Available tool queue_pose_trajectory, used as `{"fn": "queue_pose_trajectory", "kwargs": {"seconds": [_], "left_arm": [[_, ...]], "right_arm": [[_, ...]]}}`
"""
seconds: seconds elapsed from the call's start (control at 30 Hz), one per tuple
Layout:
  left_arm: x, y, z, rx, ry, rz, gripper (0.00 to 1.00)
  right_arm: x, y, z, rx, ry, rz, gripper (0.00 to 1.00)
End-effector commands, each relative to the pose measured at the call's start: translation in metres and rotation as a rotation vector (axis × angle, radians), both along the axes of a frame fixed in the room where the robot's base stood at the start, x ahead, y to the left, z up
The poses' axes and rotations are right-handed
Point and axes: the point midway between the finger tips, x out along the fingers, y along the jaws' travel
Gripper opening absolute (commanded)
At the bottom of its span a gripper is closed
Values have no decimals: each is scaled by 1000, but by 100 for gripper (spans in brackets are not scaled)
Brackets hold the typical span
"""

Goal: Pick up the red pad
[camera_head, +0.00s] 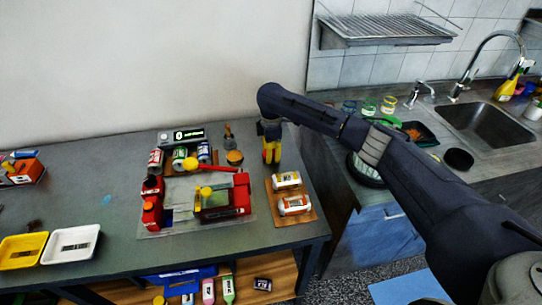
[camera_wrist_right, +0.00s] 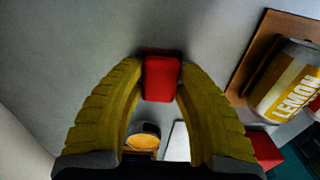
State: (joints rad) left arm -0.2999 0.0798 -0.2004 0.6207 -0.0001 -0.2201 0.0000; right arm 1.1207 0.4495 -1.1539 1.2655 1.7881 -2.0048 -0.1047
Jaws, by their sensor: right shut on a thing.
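The red pad (camera_wrist_right: 161,78) is a small rounded red block. In the right wrist view it sits between the tips of my right gripper's yellow ribbed fingers (camera_wrist_right: 160,82), which are shut on it. In the head view my right gripper (camera_head: 271,154) points down over the back right part of the grey table (camera_head: 110,180), behind the wooden board with two cans. A little red shows between its fingers there. I cannot tell whether the pad touches the table. My left gripper is not in view.
The wooden board (camera_head: 305,219) holds two labelled cans (camera_head: 287,180). A red device (camera_head: 222,198), red bottles (camera_head: 152,190) and a display unit (camera_head: 182,136) stand further left. A white tray (camera_head: 92,240) lies far left.

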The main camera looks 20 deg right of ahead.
Motion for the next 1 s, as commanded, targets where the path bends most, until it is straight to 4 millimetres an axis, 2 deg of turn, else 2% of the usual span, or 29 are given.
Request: {"fn": "queue_pose_trajectory", "kwargs": {"seconds": [0.1,0.57,0.77,1.0], "left_arm": [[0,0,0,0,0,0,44],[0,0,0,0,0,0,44],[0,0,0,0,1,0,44],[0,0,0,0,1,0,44]], "right_arm": [[0,0,0,0,0,0,14],[0,0,4,0,-1,0,14],[1,0,23,1,-3,0,14],[2,-1,70,-1,-6,1,14]]}}
